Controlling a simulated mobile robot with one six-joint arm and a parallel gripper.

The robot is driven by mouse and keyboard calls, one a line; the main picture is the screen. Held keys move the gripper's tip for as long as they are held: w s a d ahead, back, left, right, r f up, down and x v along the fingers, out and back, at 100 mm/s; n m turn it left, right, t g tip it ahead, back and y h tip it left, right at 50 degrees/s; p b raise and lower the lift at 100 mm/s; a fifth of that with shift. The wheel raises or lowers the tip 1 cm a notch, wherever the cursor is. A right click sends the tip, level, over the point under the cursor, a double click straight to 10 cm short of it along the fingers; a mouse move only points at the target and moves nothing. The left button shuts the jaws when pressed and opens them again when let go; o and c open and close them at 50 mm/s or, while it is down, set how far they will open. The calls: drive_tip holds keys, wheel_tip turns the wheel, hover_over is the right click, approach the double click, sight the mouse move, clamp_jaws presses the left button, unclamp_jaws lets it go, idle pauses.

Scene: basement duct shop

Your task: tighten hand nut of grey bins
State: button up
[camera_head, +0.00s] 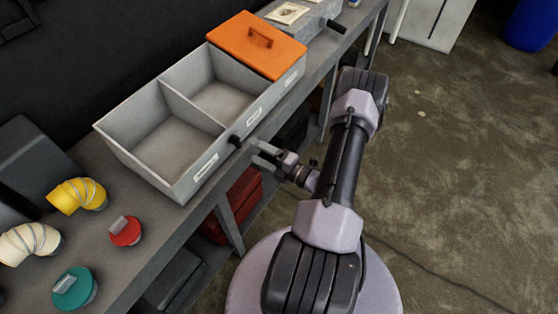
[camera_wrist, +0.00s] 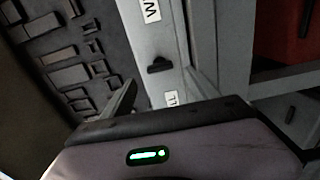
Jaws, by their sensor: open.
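The grey bins (camera_head: 150,163) stand on the bench as a long box with two open, empty compartments and an orange lid (camera_head: 258,44) over the far end. The hand nut (camera_head: 235,141) is a small black knob on the front wall, between white labels. In the wrist view the hand nut (camera_wrist: 159,65) shows as a dark winged knob on the grey wall, ahead of my gripper. My gripper (camera_head: 258,152) is open and empty, just right of the nut and apart from it. A finger shows at the left in the wrist view; the other is hard to make out.
Yellow (camera_head: 77,195) and cream (camera_head: 30,241) duct elbows, a red cap (camera_head: 125,231) and a teal cap (camera_head: 74,288) lie on the bench at left. A grey box with a black handle (camera_head: 336,26) stands beyond the bins. Open floor lies at right.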

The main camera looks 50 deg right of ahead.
drive_tip(key=s, duration=1.1)
drive_tip(key=shift+d+p, duration=0.35)
drive_tip(key=shift+w, duration=0.1)
